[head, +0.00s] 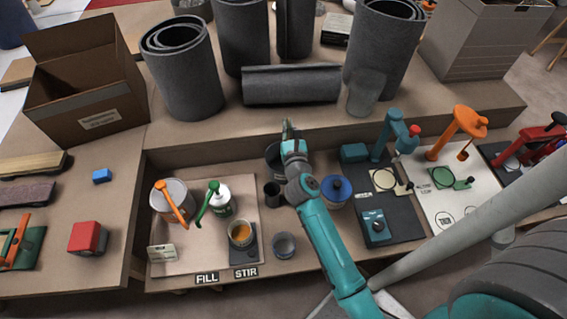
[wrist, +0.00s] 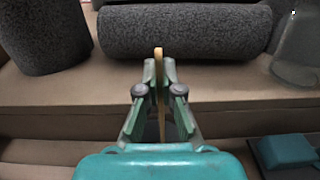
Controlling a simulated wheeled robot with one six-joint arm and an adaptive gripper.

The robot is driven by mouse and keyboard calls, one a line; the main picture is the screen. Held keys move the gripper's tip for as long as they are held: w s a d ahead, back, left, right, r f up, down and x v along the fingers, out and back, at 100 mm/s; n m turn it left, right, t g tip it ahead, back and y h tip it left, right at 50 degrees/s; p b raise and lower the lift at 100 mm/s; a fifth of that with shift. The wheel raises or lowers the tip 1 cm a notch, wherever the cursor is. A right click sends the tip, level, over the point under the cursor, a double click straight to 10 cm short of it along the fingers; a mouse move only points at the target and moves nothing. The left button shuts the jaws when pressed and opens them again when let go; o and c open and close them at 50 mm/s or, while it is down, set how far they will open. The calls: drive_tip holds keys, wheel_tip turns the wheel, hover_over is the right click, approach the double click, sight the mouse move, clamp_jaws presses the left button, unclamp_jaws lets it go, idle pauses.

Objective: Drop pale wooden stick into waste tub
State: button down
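My gripper (wrist: 160,88) is shut on the pale wooden stick (wrist: 159,58), whose tip stands up between the two fingers in the wrist view. In the head view my gripper (head: 288,132) is above the rear middle of the bench, and the stick cannot be made out. A dark grey tub (head: 271,152), likely the waste tub, stands just behind and below my gripper, partly hidden by it. I cannot see inside it.
A small dark cup (head: 272,195) and a blue-lidded tin (head: 336,190) flank my arm. A cup of amber liquid (head: 241,233) sits at front, beside a clear cup (head: 284,245). Grey rolls (head: 291,84) lie and stand on the shelf behind.

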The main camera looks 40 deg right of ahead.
drive_tip(key=shift+f, duration=1.45)
drive_tip(key=shift+a, duration=0.1)
drive_tip(key=c, duration=1.2)
unclamp_jaws()
drive_tip(key=shift+c, duration=0.2)
drive_tip(key=shift+s, duration=0.1)
drive_tip(key=v, duration=1.1)
drive_tip(key=shift+s+a, duration=0.25)
drive_tip(key=shift+a, duration=0.05)
